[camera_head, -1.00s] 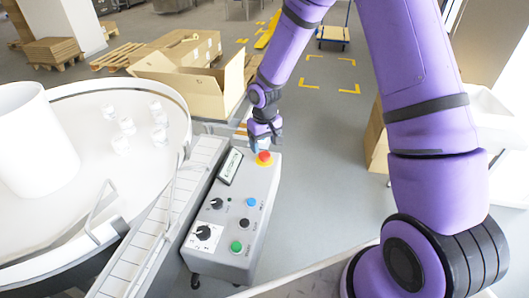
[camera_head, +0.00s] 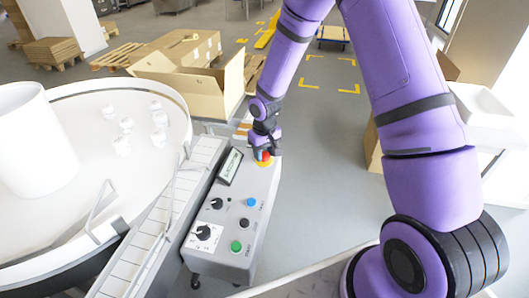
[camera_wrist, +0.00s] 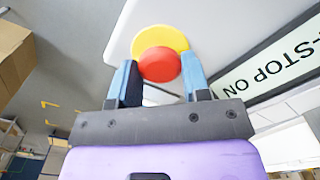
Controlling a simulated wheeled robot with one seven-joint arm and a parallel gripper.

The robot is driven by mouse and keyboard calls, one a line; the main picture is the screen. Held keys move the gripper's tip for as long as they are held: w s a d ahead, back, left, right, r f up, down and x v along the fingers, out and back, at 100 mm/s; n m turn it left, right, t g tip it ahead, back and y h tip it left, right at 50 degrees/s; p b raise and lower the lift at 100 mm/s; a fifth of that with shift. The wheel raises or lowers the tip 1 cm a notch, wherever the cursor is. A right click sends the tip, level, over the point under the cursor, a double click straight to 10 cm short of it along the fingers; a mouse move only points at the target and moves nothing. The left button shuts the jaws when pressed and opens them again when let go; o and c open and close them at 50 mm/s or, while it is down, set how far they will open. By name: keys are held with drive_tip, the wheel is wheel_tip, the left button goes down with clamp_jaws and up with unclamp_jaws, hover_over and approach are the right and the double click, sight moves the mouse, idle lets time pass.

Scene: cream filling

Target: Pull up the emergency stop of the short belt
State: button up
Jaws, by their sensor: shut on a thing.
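The emergency stop is a red button (camera_head: 265,157) on a yellow disc (camera_head: 264,164) at the far end of the grey control box (camera_head: 236,205). In the wrist view the red button (camera_wrist: 160,65) sits between my two blue fingertips, with the yellow disc (camera_wrist: 160,36) behind it. My gripper (camera_head: 262,153) is at the button in the head view and also shows in the wrist view (camera_wrist: 158,78). Its fingers are on either side of the red button, shut on it. The fingertips partly cover the button's sides.
A slatted belt (camera_head: 165,215) and a round table (camera_head: 60,185) with white bottles stand left. Open floor lies right.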

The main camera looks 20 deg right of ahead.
sight(265, 154)
drive_tip(key=shift+r, duration=1)
clamp_jaws()
drive_tip(key=o, duration=1.3)
unclamp_jaws()
drive_tip(key=shift+r, duration=0.1)
wheel_tip(265, 154, up, 11)
drive_tip(key=shift+f, duration=0.15)
